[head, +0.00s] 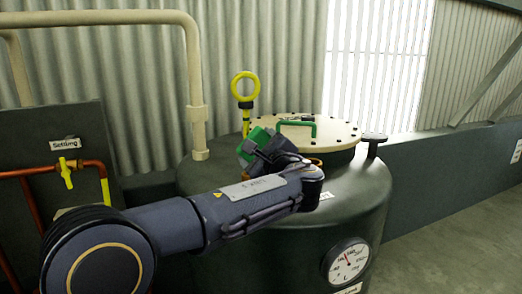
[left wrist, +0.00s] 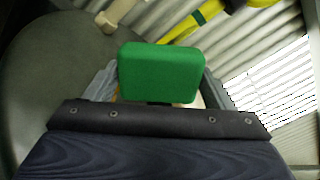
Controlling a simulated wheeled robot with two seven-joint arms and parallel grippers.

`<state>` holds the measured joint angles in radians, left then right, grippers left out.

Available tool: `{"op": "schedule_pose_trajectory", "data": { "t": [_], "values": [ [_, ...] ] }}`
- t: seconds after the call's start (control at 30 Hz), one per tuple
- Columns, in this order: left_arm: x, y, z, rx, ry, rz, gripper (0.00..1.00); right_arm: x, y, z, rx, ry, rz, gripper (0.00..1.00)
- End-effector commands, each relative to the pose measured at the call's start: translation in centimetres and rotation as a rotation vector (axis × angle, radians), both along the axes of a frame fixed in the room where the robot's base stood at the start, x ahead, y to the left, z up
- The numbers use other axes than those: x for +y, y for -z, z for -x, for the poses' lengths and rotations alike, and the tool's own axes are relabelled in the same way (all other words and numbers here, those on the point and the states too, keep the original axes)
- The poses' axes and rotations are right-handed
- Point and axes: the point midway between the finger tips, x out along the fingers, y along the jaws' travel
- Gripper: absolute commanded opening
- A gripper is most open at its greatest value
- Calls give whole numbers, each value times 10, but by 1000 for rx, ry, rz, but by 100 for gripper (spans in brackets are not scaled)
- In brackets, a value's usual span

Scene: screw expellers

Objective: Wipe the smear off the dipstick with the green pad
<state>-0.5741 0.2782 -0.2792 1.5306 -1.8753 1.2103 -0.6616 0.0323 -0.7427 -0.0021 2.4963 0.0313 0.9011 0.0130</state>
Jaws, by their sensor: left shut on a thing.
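The green pad (head: 259,136) is held in my left gripper (head: 257,148), above the tank top. In the left wrist view the pad (left wrist: 160,72) sits between the two fingers, which are shut on it. The yellow dipstick (head: 246,88) stands upright at the back left of the tank, with a ring handle on top and a dark band below it. Its lower part is hidden behind the pad and gripper. In the left wrist view the dipstick (left wrist: 188,30) runs past beyond the pad, with no visible contact. I cannot make out a smear. My right gripper is out of view.
The dark tank (head: 350,205) carries a cream bolted lid (head: 335,134) with a green handle (head: 297,123), a dark knob (head: 374,140) and a dial gauge (head: 346,262). A cream pipe (head: 194,80) rises at the left. Copper piping (head: 30,172) with a yellow valve is farther left.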

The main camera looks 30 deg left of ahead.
Motion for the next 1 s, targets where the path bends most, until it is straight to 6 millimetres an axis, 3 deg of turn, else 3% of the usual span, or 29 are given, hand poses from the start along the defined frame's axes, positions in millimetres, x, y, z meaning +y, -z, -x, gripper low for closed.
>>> {"op": "schedule_pose_trajectory", "data": {
  "t": [0.4, 0.8, 1.0],
  "values": [
    [23, 1, 24, -1, -5, 2, 58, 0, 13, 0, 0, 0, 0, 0],
    [23, -23, 26, -4, -7, 2, 58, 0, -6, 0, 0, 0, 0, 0],
    [17, -23, 21, 0, -4, -1, 58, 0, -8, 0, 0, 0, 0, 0]
  ]
}}
